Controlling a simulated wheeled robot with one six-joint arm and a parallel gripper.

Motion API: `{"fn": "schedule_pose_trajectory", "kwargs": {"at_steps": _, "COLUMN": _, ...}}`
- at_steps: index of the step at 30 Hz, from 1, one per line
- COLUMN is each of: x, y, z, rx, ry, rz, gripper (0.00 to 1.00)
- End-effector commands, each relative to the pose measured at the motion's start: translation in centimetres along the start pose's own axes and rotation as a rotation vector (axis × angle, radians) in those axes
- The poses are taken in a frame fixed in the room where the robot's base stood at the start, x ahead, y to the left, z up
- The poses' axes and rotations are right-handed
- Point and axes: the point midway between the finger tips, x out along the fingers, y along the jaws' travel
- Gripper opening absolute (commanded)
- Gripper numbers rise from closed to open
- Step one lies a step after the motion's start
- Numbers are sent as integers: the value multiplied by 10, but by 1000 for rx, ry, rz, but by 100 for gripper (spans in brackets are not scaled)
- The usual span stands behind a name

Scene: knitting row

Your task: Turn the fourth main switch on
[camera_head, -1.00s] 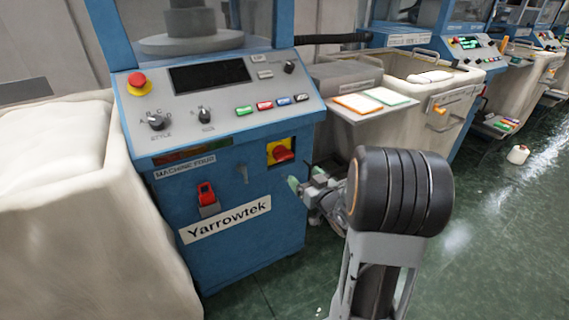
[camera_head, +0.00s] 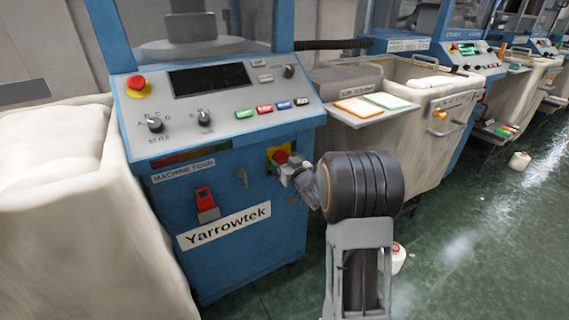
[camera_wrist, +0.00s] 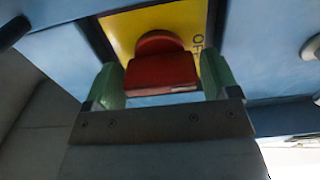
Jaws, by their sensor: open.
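The main switch is a red knob on a yellow plate, on the blue front of the machine labelled "MACHINE FOUR". In the head view the red knob (camera_head: 281,156) shows just beyond my gripper (camera_head: 284,172), which hides part of the plate (camera_head: 271,153). In the wrist view the red knob (camera_wrist: 162,70) lies between the two green fingertips of my gripper (camera_wrist: 163,84). The fingers are open, one on each side of it; I cannot tell whether they touch it. Part of the word "OFF" shows on the plate (camera_wrist: 196,20) beside the knob.
A red padlock-like piece (camera_head: 204,198) hangs lower left on the blue panel. The sloped console (camera_head: 225,115) with knobs, buttons and a red emergency stop is above. A shelf with papers (camera_head: 359,108) juts out at the right. A white cone (camera_head: 397,258) stands on the green floor.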

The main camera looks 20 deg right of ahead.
Motion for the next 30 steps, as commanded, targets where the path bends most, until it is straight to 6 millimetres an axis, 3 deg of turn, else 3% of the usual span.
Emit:
{"fn": "schedule_pose_trajectory", "kwargs": {"at_steps": 6, "x": 0, "y": 0, "z": 0, "rx": 0, "ry": 0, "rz": 0, "gripper": 80}}
{"fn": "schedule_pose_trajectory", "kwargs": {"at_steps": 17, "x": 0, "y": 0, "z": 0, "rx": 0, "ry": 0, "rz": 0, "gripper": 46}}
{"fn": "schedule_pose_trajectory", "kwargs": {"at_steps": 30, "x": 0, "y": 0, "z": -2, "rx": 143, "ry": 1, "rz": 0, "gripper": 46}}
